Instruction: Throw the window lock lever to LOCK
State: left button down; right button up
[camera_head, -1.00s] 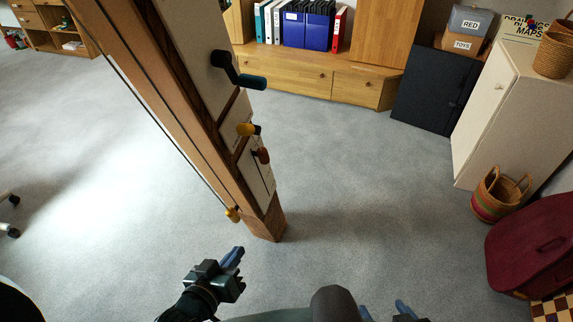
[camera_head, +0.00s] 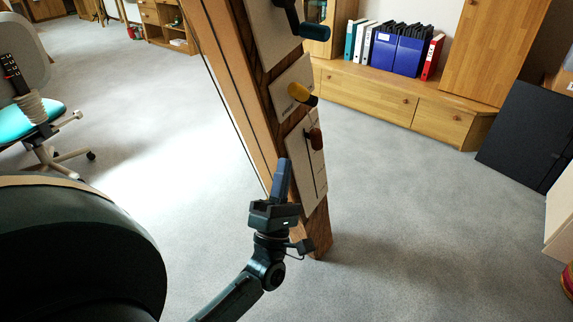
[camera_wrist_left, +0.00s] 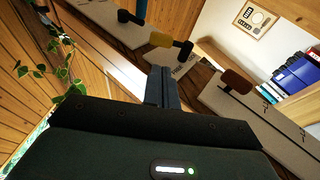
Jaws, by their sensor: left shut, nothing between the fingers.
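My right gripper is out of view.
A low wooden cabinet (camera_head: 385,98) stands behind. Open carpet lies right of the post.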

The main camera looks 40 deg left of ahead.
aim_at(299, 93)
pick_arm(q)
jog(key=p+x, duration=0.1)
jog(key=x, duration=1)
jog(key=shift+r+p, duration=0.15)
jog(key=shift+p, duration=0.15)
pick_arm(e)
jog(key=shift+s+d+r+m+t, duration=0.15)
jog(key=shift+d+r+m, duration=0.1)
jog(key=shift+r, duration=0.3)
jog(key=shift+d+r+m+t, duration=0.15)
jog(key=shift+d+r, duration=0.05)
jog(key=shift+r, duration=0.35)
pick_arm(q)
jog(key=shift+w, duration=0.1)
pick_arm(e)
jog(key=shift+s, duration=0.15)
pick_arm(q)
jog(key=shift+r, duration=0.1)
